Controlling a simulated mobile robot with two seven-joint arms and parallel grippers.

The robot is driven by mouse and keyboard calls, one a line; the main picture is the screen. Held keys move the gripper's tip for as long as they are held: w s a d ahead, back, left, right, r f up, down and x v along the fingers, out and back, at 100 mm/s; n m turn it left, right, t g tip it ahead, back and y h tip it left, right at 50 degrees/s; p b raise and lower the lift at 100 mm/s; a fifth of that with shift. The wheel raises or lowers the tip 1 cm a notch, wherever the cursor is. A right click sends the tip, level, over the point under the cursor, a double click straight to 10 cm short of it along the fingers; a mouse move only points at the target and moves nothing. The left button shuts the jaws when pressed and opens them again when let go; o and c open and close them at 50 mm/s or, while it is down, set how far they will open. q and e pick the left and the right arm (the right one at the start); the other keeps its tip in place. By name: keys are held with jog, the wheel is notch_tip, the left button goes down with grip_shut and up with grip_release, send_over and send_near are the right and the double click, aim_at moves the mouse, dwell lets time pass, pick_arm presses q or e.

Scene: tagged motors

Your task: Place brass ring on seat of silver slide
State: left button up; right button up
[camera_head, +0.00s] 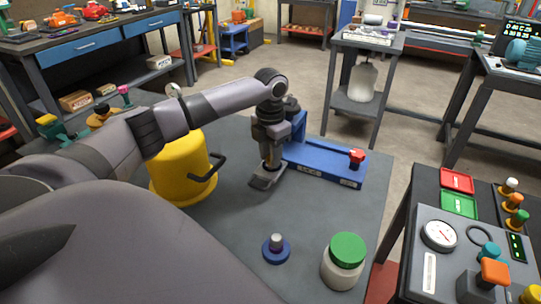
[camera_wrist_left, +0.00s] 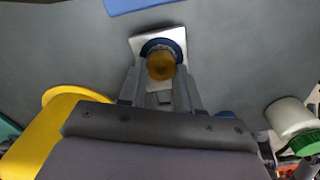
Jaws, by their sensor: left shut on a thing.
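A brass-coloured round piece (camera_wrist_left: 161,66), which I take for the brass ring, is between the fingers of my left gripper (camera_wrist_left: 159,80). A dark blue collar shows around its far side. Behind it is a silver plate (camera_wrist_left: 174,36), which I take for the silver slide; whether the brass piece touches it I cannot tell. The brass piece is hidden there by the gripper. My right gripper is not in view.
The blue rail block (camera_head: 325,163) with a red knob (camera_head: 356,156) is close behind the gripper. A yellow can (camera_head: 176,178) stands left. A blue disc with a silver post (camera_head: 276,250) and a green-lidded jar (camera_head: 343,260) stand in front. The grey mat between is clear.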

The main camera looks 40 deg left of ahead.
pick_arm(q)
jog(key=shift+f, duration=0.4)
jog(key=shift+f, duration=0.1)
jog(key=o, duration=1.1)
jog(key=shift+c, duration=0.2)
notch_tip(320, 180, up, 12)
